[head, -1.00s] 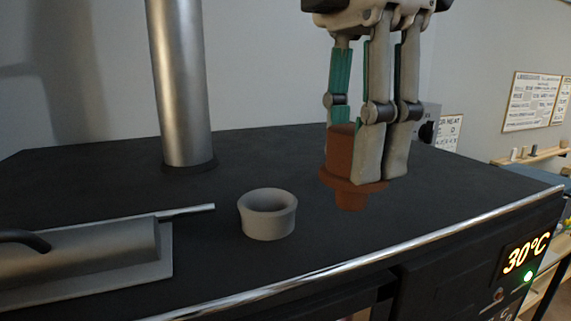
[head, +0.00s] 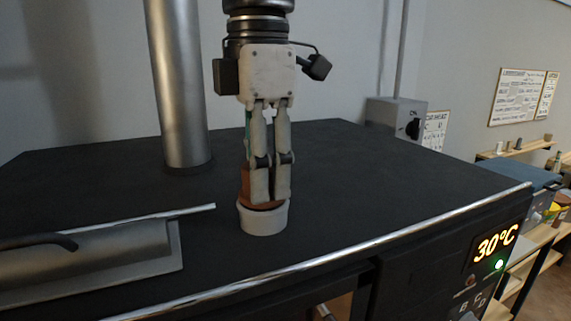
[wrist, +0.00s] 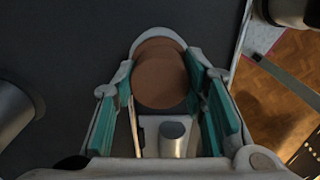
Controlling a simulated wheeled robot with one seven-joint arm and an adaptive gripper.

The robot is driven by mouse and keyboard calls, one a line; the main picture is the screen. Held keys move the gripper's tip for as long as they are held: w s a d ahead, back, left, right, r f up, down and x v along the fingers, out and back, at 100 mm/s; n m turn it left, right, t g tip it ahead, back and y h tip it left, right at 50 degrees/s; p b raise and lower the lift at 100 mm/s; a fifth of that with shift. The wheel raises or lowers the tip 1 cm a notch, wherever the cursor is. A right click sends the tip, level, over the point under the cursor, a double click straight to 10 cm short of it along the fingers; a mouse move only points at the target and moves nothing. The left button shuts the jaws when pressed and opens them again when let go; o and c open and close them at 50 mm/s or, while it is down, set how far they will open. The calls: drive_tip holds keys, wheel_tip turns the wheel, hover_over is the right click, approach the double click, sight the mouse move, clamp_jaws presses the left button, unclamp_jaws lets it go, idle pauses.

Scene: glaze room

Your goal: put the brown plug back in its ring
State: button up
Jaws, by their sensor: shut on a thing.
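The brown plug (head: 246,186) is upright between the fingers of my gripper (head: 265,190), which is shut on it. The plug's round top (wrist: 160,80) fills the space between the green finger pads in the wrist view. The pale grey ring (head: 264,219) stands on the black top directly below the plug. The plug's lower part is at the ring's mouth, with its flange close to the rim. The ring's far rim (wrist: 158,36) shows as a pale arc beyond the plug in the wrist view. How deep the plug's narrow end sits is hidden.
A steel pipe (head: 178,90) rises from the black top (head: 350,190) behind and left. A grey lid with a dark handle (head: 120,250) lies at the left. A metal rail (head: 330,263) runs along the front edge. The right of the top is clear.

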drive_tip(key=shift+f, duration=0.25)
drive_tip(key=o, duration=1.3)
drive_tip(key=shift+r, duration=0.1)
wheel_tip(320, 180, up, 12)
drive_tip(key=shift+r, duration=0.2)
